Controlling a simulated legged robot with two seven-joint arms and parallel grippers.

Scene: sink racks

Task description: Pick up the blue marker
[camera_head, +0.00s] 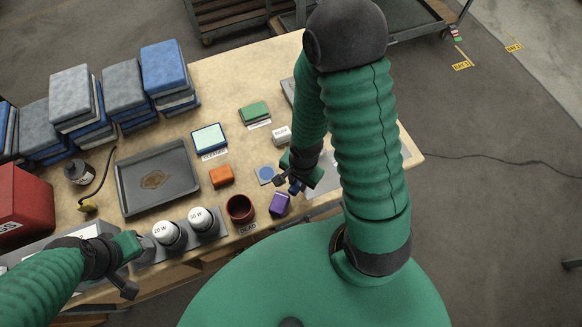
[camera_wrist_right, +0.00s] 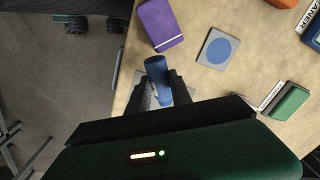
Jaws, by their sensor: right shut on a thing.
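The blue marker (camera_wrist_right: 157,72) is a short blue cylinder between the fingers of my right gripper (camera_wrist_right: 161,88) in the wrist view. The gripper is shut on it, and its far end sticks out past the fingertips. In the head view the marker (camera_head: 294,188) shows as a small dark blue piece at my right gripper (camera_head: 287,183), partly hidden by the fingers. My left gripper (camera_head: 136,268) is at the lower left, near the bulb holder; I cannot tell its opening.
A purple box (camera_head: 279,203), a blue-disc card (camera_head: 265,174) and a dark red cup (camera_head: 240,208) are near my right gripper. An orange block (camera_head: 221,176) and a grey tray (camera_head: 158,205) are farther left. Two white bulbs (camera_head: 166,233) stand in the holder.

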